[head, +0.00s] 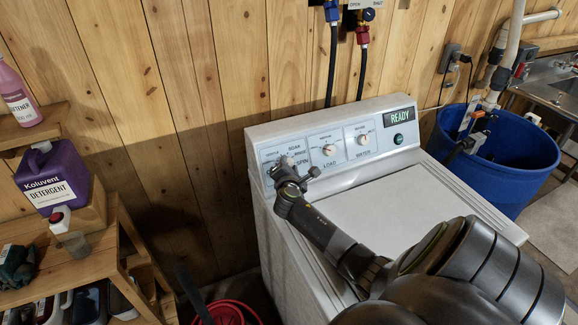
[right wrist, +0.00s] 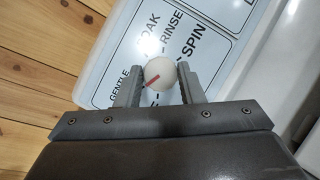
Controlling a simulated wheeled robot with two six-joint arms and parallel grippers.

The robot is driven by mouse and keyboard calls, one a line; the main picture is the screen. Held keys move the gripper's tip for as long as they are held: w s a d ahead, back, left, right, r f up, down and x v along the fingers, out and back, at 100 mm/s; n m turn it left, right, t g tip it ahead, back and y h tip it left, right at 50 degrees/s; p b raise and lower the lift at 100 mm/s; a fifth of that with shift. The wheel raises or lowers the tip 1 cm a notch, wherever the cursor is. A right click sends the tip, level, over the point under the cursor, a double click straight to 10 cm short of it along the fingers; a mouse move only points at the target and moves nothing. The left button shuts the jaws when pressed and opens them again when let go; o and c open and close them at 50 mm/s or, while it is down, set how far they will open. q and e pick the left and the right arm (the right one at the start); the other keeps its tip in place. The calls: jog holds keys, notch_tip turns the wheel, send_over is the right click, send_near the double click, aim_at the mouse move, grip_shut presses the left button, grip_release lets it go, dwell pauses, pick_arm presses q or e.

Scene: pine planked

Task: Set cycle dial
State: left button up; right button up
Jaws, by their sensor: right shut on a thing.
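The white washing machine (head: 361,190) stands against the plank wall with three dials on its back panel. The cycle dial (head: 287,161) is the left one, partly hidden by my right gripper (head: 291,171). In the right wrist view the cycle dial (right wrist: 160,73) is a round white knob with a slanted red mark. My right gripper's fingers (right wrist: 160,84) are shut on it from both sides. Labels GENTLE, RINSE and SPIN show around it, with another label partly cut off. I cannot tell which label the red mark points to. My left gripper is not in view.
The load dial (head: 328,150) and water dial (head: 362,139) sit to the right, near a READY display (head: 400,117). A wooden shelf with a detergent jug (head: 52,178) is at left.

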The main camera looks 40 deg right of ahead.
jog(key=o, duration=1)
jog(key=b+v, duration=0.2)
jog(key=v, duration=1.5)
jog(key=shift+s+a+b, duration=0.15)
jog(key=shift+s+b, duration=0.05)
jog(key=shift+b, duration=0.15)
jog(key=shift+f, duration=0.1)
